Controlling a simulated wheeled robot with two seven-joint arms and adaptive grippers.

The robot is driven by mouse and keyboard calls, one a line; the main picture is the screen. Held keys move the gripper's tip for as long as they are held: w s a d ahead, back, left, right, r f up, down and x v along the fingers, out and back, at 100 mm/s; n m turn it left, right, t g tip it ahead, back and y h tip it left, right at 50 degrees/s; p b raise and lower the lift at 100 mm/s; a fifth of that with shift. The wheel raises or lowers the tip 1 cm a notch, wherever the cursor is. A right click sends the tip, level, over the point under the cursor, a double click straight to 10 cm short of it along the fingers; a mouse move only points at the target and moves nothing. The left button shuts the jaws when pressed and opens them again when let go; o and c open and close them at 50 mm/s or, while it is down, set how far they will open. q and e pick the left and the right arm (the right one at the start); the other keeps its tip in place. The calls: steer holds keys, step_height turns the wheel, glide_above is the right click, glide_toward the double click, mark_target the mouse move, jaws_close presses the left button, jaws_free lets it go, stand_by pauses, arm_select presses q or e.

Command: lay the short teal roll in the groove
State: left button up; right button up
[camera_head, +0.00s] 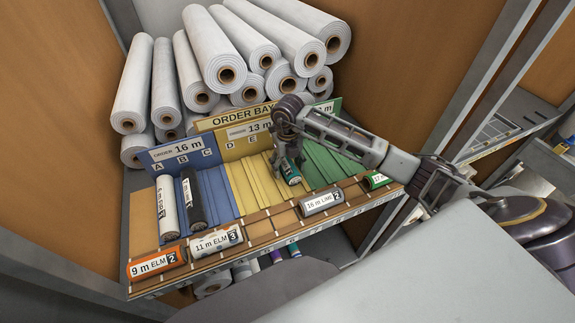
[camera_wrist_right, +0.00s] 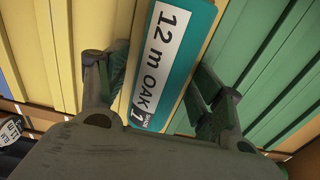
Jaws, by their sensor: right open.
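The short teal roll (camera_head: 291,173) has a white label and lies at the right side of the yellow grooved section (camera_head: 252,188), beside the green section (camera_head: 322,164). In the right wrist view the teal roll (camera_wrist_right: 168,60) reads "12 m OAK 1" and lies roughly along the slats. My right gripper (camera_head: 289,158) is over it, fingers pointing down. In the right wrist view the open fingers (camera_wrist_right: 160,82) are on either side of the roll; whether they touch it is unclear. The groove beneath the roll is hidden. My left gripper is out of view.
A white roll (camera_head: 167,207) and a dark roll (camera_head: 193,198) lie in the blue section (camera_head: 218,193). Orange (camera_head: 156,263), white (camera_head: 216,240), grey (camera_head: 321,201) and green (camera_head: 378,180) labelled rolls lie along the front ledge. Long white rolls (camera_head: 213,55) are stacked behind the order-bay sign (camera_head: 238,117).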

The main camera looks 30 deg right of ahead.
mark_target(288, 163)
steer(key=shift+r, duration=0.1)
steer(key=shift+r, duration=0.1)
step_height(288, 163, up, 12)
steer(key=b, duration=0.2)
stand_by(0.5)
